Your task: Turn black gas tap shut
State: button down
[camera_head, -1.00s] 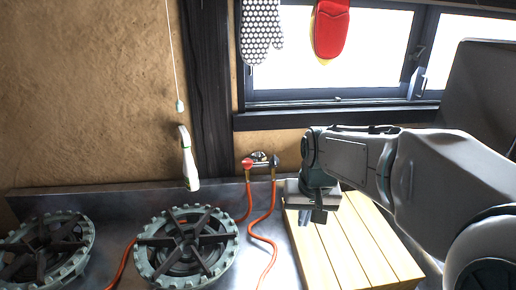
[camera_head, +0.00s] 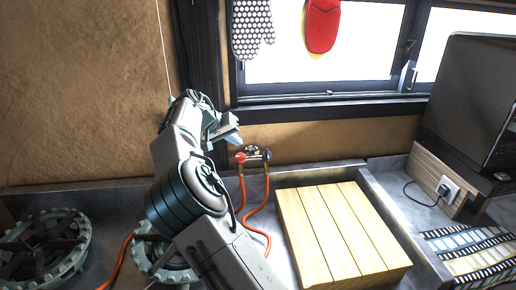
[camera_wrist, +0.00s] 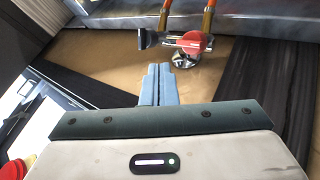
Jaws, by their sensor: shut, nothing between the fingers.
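The gas tap fitting sits low on the clay wall under the window. Its black tap (camera_head: 267,155) is on the right and its red tap (camera_head: 240,157) on the left, with an orange hose below each. In the wrist view the fitting appears turned over, with the black tap (camera_wrist: 147,39) left of the red tap (camera_wrist: 195,42). My gripper (camera_head: 232,133) is up and left of the fitting in the head view. In the wrist view its pale blue fingers (camera_wrist: 158,68) are together and empty, pointing toward the fitting, with no contact visible.
A slatted wooden board (camera_head: 335,235) lies right of the hoses. Gas burners (camera_head: 40,248) stand at left, one partly behind my arm. A dark screen-like box (camera_head: 475,100) stands at right. Oven mitts (camera_head: 322,25) hang before the window.

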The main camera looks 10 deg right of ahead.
jog(key=a, duration=0.2)
jog(key=p, duration=0.3)
send_near(267, 156)
jog(key=w+d+f, duration=0.2)
jog(key=w+f, duration=0.2)
jog(key=shift+w+d+f, duration=0.2)
jog(key=shift+d+f, duration=0.15)
jog(key=shift+d, duration=0.05)
